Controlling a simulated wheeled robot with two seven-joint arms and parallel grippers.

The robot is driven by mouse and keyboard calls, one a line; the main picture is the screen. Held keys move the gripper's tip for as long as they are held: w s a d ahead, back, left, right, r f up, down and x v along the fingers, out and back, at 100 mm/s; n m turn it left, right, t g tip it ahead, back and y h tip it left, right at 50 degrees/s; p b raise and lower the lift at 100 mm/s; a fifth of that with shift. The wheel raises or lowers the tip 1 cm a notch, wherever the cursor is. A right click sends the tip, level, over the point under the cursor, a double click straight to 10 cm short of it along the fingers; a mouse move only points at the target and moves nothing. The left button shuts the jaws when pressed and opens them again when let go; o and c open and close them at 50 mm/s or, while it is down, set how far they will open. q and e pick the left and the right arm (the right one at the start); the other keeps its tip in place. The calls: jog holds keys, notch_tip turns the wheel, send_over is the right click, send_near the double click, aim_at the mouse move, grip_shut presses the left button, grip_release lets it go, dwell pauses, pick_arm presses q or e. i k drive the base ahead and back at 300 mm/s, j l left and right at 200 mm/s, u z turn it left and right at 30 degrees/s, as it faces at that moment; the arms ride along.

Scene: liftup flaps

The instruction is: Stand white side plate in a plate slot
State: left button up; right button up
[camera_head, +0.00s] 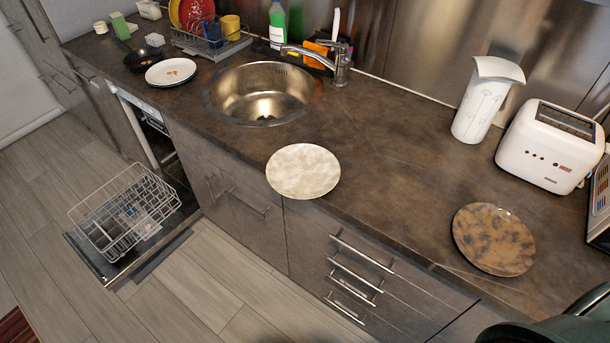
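A white plate (171,72) with brown marks at its centre lies flat on the counter, left of the sink. A larger pale, mottled plate (303,171) lies flat at the counter's front edge, below the sink. I cannot tell for sure which one is the side plate. A dish rack (213,46) at the back left holds a red plate (196,12) upright, along with cups. A wire dishwasher basket (125,213) sits on the lowered dishwasher door; its slots are too small to make out. Neither of my grippers is in view.
A brown mottled plate (493,239) lies on the right of the counter. A toaster (548,146) and a white container (486,101) stand behind it. The sink (262,94) and tap (340,65) are at the middle back. The open dishwasher door (115,268) juts over the floor.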

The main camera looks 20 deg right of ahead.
aim_at(86, 215)
jog(key=j+z, duration=0.15)
jog(key=z, duration=0.3)
jog(key=i+j+z, duration=0.1)
jog(key=z, duration=0.3)
jog(key=j+z, duration=0.25)
jog(key=z, duration=0.2)
jog(key=j+z, duration=0.15)
jog(key=z, duration=0.25)
jog(key=j+z, duration=0.15)
jog(key=j, duration=0.3)
jog(key=k+j+z, duration=0.15)
jog(key=j, duration=0.3)
jog(key=k+j+z, duration=0.2)
jog(key=j, duration=0.25)
jog(key=j+z, duration=0.15)
jog(key=j, duration=0.3)
jog(key=k+j, duration=0.1)
jog(key=j, duration=0.15)
jog(key=k+j, duration=0.15)
